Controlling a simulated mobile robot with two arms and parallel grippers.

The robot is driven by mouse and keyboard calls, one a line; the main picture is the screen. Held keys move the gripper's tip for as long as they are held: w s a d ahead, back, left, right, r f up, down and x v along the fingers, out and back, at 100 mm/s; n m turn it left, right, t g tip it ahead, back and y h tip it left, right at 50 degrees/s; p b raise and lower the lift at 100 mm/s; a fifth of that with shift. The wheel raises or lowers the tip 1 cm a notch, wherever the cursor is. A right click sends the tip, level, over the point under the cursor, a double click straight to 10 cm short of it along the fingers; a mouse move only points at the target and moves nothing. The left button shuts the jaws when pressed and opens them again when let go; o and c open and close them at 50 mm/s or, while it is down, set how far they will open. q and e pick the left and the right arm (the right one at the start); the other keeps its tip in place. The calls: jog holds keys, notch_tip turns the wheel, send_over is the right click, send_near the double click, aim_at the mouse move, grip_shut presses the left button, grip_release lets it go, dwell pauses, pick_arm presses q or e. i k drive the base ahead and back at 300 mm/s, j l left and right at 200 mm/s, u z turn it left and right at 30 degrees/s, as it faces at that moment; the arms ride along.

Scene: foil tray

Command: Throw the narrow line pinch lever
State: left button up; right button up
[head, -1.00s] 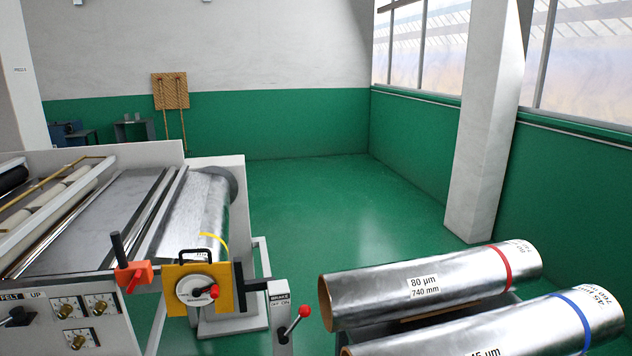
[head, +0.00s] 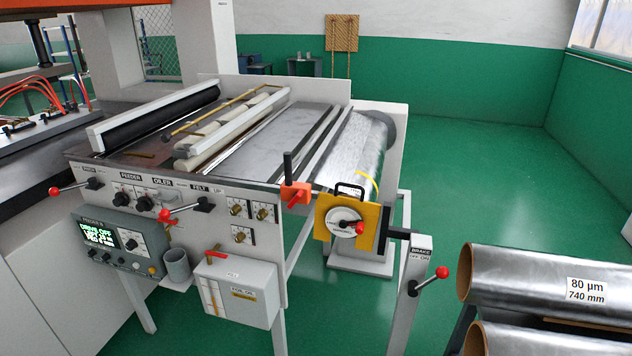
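Two red-knobbed levers are on the front panel of the white feeder machine (head: 262,215). The left lever (head: 72,187) points left from a black pivot, under a small label that I cannot read for sure. The other lever (head: 185,210) points left and slightly down from a pivot under the FELT UP label. A third red-knobbed lever (head: 428,281) is on the BRAKE post (head: 408,305). Neither of my grippers is in view.
A yellow plate with a dial (head: 345,228) and an orange block with a black handle (head: 295,190) stick out at the machine's right corner. Foil rolls (head: 540,275) lie at right. A grey control box (head: 120,245) hangs in front. Green floor is open behind.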

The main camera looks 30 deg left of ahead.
aim_at(54, 191)
jog(key=u, duration=2.4)
jog(key=i+j, duration=0.2)
jog(key=i, duration=0.25)
jog(key=i+j+u, duration=0.1)
jog(key=i+j, duration=0.15)
jog(key=i, duration=0.25)
jog(key=i+j, duration=0.15)
jog(key=i, duration=0.3)
jog(key=j+u, duration=0.05)
